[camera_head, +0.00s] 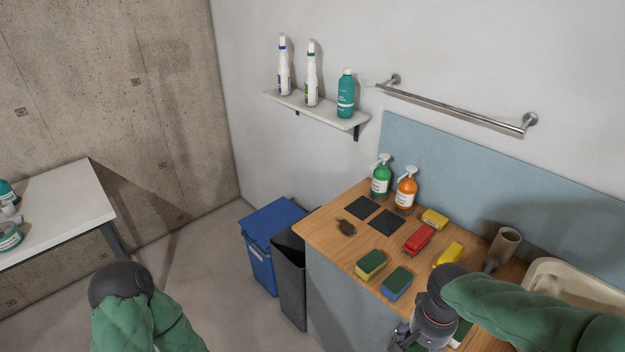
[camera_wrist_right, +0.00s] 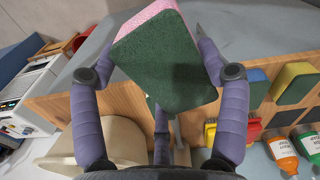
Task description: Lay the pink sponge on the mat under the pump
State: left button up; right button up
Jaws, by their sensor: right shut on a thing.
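The pink sponge (camera_wrist_right: 165,60), with a dark green scouring face, is between the fingers of my right gripper (camera_wrist_right: 155,52), which is shut on it. In the head view my right gripper (camera_head: 408,338) is at the bottom, by the counter's front edge; the sponge is hardly discernible there. Two dark square mats, a left one (camera_head: 363,208) and a right one (camera_head: 387,222), lie flat and bare on the wooden counter. Behind them stand a green pump bottle (camera_head: 381,179) and an orange pump bottle (camera_head: 405,190). My left gripper is out of view; only its arm shows.
A green-yellow sponge (camera_head: 370,265) and a green-blue sponge (camera_head: 396,283) lie near the counter's front edge. A beige basin (camera_head: 575,280) is at right.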

jog(key=w+a+f+n, duration=0.6)
jog(key=w+a+f, duration=0.1)
jog(key=w+f, duration=0.5)
jog(key=shift+w+a+b, duration=0.2)
jog(key=shift+a+b, duration=0.15)
